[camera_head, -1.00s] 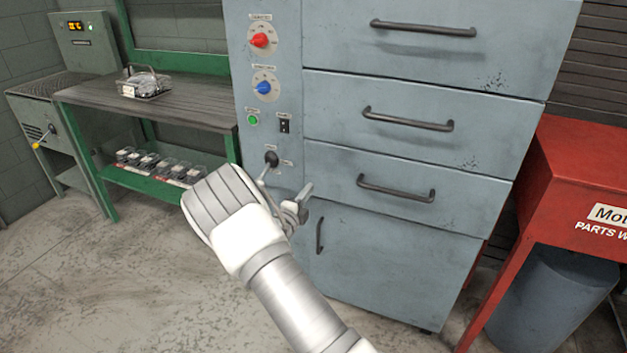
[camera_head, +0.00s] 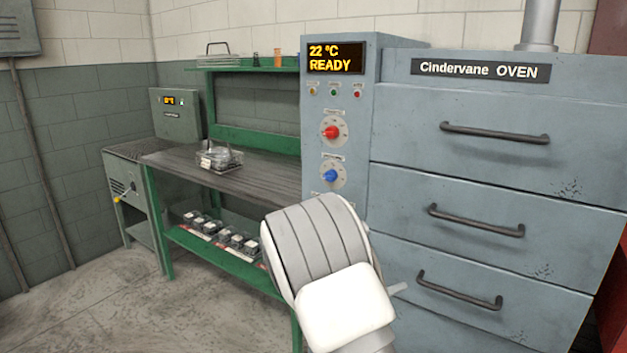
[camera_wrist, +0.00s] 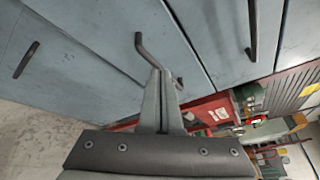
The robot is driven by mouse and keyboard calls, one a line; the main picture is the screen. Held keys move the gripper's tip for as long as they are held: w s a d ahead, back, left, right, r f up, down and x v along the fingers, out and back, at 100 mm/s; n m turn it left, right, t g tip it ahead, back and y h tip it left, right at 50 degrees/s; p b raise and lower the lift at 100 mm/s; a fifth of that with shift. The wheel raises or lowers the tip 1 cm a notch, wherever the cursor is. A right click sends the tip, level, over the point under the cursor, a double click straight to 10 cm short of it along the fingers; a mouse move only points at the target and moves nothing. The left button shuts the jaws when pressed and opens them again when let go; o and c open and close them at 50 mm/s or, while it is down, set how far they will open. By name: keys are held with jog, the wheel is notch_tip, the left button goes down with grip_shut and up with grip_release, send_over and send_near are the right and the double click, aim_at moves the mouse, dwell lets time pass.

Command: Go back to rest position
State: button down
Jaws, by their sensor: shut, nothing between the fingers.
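My gripper (camera_wrist: 160,76) shows in the wrist view with its two grey fingers together and nothing between them. It points toward the grey-blue drawer fronts of the oven (camera_wrist: 95,35), with a dark handle (camera_wrist: 155,58) just past the fingertips. I cannot tell the gap to that handle. In the head view my wrist covers most of the gripper, in front of the oven (camera_head: 400,215). The oven display (camera_head: 335,58) reads 22 °C READY. Its red knob (camera_head: 331,132) and blue knob (camera_head: 330,176) are visible. The drawers look closed.
A workbench (camera_head: 170,163) with green legs stands left of the oven, with a wire basket (camera_head: 219,158) on top and several small boxes on its lower shelf (camera_head: 185,238). A grey machine (camera_head: 125,175) stands further left. The floor (camera_head: 90,305) at front left is clear.

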jog(key=s+d+r+m+g+y, duration=0.2)
jog(key=s+r+m+g+y, duration=0.15)
jog(key=s+m, duration=0.6)
jog(key=s+d+r+m+g+y, duration=0.25)
jog(key=s+r+m, duration=0.25)
jog(key=s+m, duration=0.45)
jog(key=s+a+r+m+t+y, duration=0.25)
jog(key=s+a+m+y, duration=0.2)
jog(key=s+m, duration=0.3)
jog(key=s+a+r+m+t+y, duration=0.1)
jog(key=s+a+r+m+y, duration=0.35)
jog(key=m, duration=0.45)
notch_tip(320, 180, up, 17)
jog(key=s+h+p, duration=0.1)
jog(key=p, duration=1.7)
jog(key=shift+a, duration=0.4)
jog(key=c, duration=1.6)
grip_release()
jog(key=shift+n, duration=0.25)
